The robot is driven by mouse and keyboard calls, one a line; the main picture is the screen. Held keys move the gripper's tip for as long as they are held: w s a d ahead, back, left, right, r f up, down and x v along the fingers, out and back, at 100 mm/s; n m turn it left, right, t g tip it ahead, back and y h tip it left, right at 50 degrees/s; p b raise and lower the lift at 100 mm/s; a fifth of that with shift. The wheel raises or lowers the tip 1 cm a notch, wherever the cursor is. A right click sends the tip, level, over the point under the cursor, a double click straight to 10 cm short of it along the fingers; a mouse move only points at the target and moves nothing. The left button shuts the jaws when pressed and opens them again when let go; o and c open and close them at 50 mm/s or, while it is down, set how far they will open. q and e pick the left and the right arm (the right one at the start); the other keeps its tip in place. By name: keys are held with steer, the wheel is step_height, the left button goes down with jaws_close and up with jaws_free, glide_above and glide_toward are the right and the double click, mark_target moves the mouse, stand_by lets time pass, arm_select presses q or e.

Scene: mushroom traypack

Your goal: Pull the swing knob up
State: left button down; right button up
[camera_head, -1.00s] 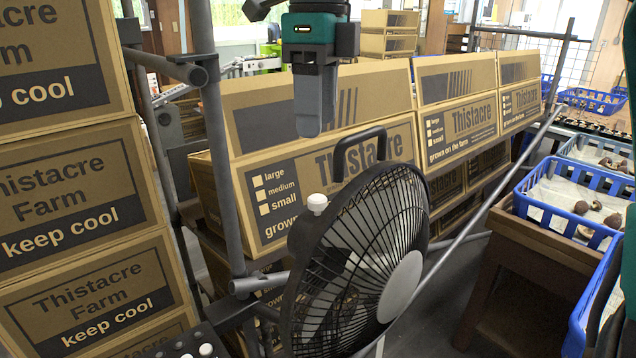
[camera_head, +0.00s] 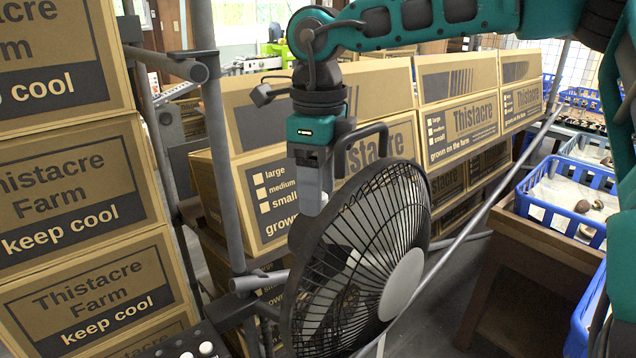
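A black fan (camera_head: 372,262) with a grey hub stands at the middle, tilted to face right. In the earlier frame a small white knob shows at the top of its rear housing. Now my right gripper (camera_head: 314,205) points straight down at that spot, its fingers around or just in front of the knob. Only a little pale surface shows at the fingertips, so the knob is mostly hidden. I cannot tell whether the fingers are closed on it. My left gripper is not in view.
Stacked Thistacre Farm cartons (camera_head: 80,185) fill the left, and more cartons (camera_head: 470,118) stand behind the fan. A grey metal frame (camera_head: 222,150) rises close left of the gripper. The fan's black handle (camera_head: 362,140) is just right of it. Blue crates (camera_head: 570,190) with mushrooms stand at right.

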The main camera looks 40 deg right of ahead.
jaws_close()
stand_by(0.3)
